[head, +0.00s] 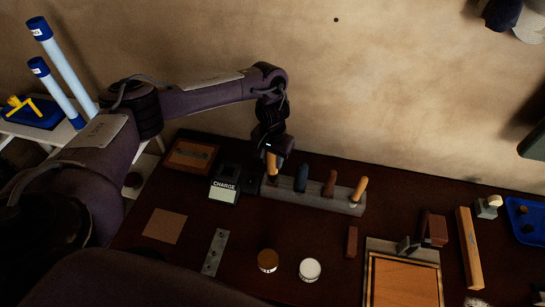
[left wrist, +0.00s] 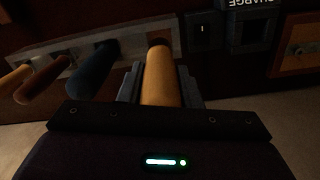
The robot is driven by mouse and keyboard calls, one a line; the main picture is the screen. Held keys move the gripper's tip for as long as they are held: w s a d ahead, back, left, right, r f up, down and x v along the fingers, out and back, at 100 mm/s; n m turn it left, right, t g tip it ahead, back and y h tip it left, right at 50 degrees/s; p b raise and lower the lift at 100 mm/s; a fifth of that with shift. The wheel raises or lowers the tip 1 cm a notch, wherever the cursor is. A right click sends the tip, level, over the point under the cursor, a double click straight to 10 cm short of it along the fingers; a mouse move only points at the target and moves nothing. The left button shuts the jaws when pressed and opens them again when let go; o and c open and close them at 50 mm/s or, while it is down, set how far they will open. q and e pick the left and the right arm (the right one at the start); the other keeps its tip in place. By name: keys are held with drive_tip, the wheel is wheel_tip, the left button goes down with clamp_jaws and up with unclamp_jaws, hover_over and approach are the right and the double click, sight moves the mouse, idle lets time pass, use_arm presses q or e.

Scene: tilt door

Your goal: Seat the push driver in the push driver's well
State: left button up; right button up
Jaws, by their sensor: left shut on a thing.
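A pale tool rack (head: 312,194) stands on the dark bench near the wall and holds several handled tools in a row. My left gripper (head: 270,158) is above its left end, shut on an orange-handled driver (head: 272,165). In the left wrist view this driver (left wrist: 159,78) lies between the two fingers, its far end at a dark opening in the rack. I cannot tell how deep it sits. Beside it stand a blue handle (head: 302,178), a red-brown handle (head: 330,183) and another orange handle (head: 359,189). No label shows which is the push driver. My right gripper is not in view.
A charger box marked CHARGE (head: 224,190) stands just left of the rack. A wooden framed plate (head: 190,156) is farther left. A brown square pad (head: 164,226), a metal strip (head: 215,252) and two round lids lie in front. A wooden tray (head: 403,280) is at right.

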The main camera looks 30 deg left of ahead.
sight(272, 168)
use_arm(q)
drive_tip(key=shift+f+b, duration=1)
drive_tip(key=shift+f, duration=1.45)
drive_tip(key=o, duration=1.2)
wheel_tip(272, 168, up, 7)
drive_tip(key=shift+r, duration=0.1)
drive_tip(key=shift+r+p, duration=0.3)
drive_tip(key=shift+r, duration=0.05)
